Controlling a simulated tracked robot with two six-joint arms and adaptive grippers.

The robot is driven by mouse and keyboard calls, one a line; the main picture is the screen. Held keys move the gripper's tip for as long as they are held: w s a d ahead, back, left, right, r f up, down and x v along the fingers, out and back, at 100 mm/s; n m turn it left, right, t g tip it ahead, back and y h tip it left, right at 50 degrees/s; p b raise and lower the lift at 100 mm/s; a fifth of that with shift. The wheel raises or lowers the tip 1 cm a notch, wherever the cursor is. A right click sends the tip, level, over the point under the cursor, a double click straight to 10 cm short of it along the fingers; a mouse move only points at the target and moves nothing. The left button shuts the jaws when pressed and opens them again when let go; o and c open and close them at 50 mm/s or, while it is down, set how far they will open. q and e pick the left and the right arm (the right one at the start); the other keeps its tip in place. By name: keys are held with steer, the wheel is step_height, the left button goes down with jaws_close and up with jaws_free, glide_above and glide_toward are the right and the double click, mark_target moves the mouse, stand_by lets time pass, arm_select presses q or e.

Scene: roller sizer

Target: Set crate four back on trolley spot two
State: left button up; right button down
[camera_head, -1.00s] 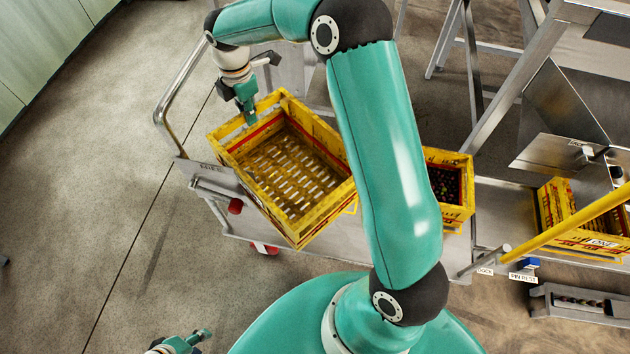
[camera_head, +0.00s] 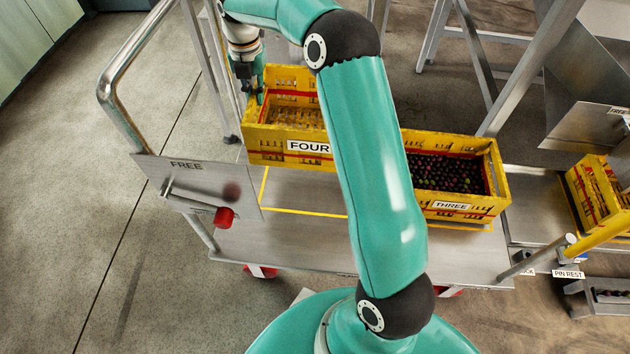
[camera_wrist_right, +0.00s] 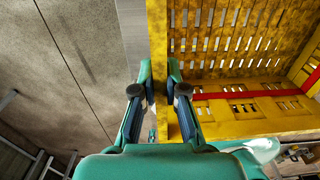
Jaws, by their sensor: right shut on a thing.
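Crate four (camera_head: 285,147), yellow with a red band and a "FOUR" label, is empty and stands level over the back of the trolley deck (camera_head: 290,235). I cannot tell whether its base touches the deck. My right gripper (camera_head: 252,88) is shut on its left wall; in the right wrist view the fingers (camera_wrist_right: 160,88) sit on both sides of the yellow rim of crate four (camera_wrist_right: 240,130). A yellow-lined spot (camera_head: 305,212) shows on the deck in front of the crate. My right arm hides the crate's right end. My left gripper is out of view.
Crate three (camera_head: 470,208), holding dark round fruit, stands on the trolley to the right. A "FREE" plate (camera_head: 190,180) with a red knob (camera_head: 224,217) and a bent rail (camera_head: 110,90) are at the trolley's left end. Another yellow crate (camera_head: 590,195) is far right.

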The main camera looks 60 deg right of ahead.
steer(key=shift+s+d, duration=0.1)
steer(key=shift+d, duration=0.05)
steer(key=shift+f, duration=0.6)
step_height(320, 180, down, 18)
steer(key=b, duration=0.5)
steer(key=shift+f, duration=0.15)
steer(key=c, duration=1.2)
jaws_free()
steer(key=shift+f+b, duration=0.1)
steer(key=shift+b, duration=0.2)
